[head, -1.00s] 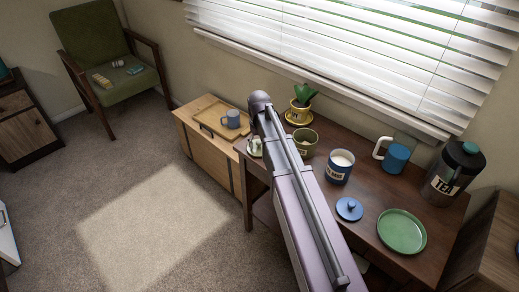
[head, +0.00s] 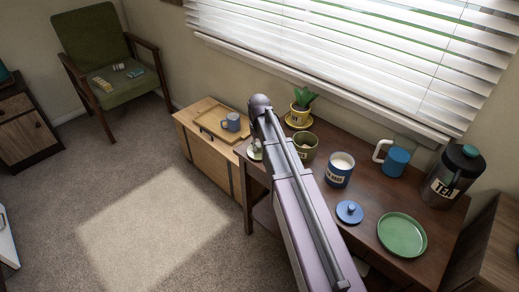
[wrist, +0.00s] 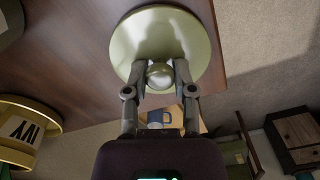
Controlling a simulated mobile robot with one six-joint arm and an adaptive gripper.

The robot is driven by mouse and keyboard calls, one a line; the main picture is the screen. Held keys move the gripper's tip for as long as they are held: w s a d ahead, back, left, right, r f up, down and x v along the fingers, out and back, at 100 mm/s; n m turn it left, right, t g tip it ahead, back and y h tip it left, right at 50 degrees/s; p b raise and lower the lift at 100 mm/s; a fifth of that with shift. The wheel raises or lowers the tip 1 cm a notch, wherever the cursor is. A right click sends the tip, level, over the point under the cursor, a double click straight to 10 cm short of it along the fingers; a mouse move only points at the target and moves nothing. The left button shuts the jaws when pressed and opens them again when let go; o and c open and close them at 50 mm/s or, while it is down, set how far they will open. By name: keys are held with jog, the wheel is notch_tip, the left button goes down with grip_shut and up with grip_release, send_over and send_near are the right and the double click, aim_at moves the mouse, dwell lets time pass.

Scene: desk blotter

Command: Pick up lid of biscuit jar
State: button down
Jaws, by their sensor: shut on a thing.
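The pale olive-green round lid (wrist: 128,45) with a shiny round knob is in the upper middle of the wrist view. My gripper (wrist: 160,74) is shut on the knob, one finger on each side. In the head view, a small pale part of the lid (head: 254,151) shows at the left end of the desk, beside my arm. I cannot tell whether the lid touches the desk. An open olive jar (head: 305,149) stands to its right, partly hidden by my arm. My gripper's fingers are not clear in the head view.
The dark desk (head: 312,205) also holds a yellow plant pot (head: 299,116), a blue jar (head: 339,172), a blue lid (head: 349,211), a blue mug (head: 396,160), a green plate (head: 402,235) and a TEA canister (head: 452,178). A lower wooden cabinet (head: 208,155) with a tray stands left.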

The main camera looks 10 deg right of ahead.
aim_at(259, 145)
notch_tip(259, 145, up, 3)
jog(key=p, duration=0.3)
jog(key=shift+r, duration=0.2)
jog(key=s+d+r+p, duration=0.1)
jog(key=s+d+p, duration=0.1)
jog(key=s, duration=1.3)
jog(key=shift+s+d+r, duration=0.3)
jog(key=shift+s+d, duration=0.05)
jog(key=shift+s, duration=0.05)
jog(key=shift+s, duration=0.15)
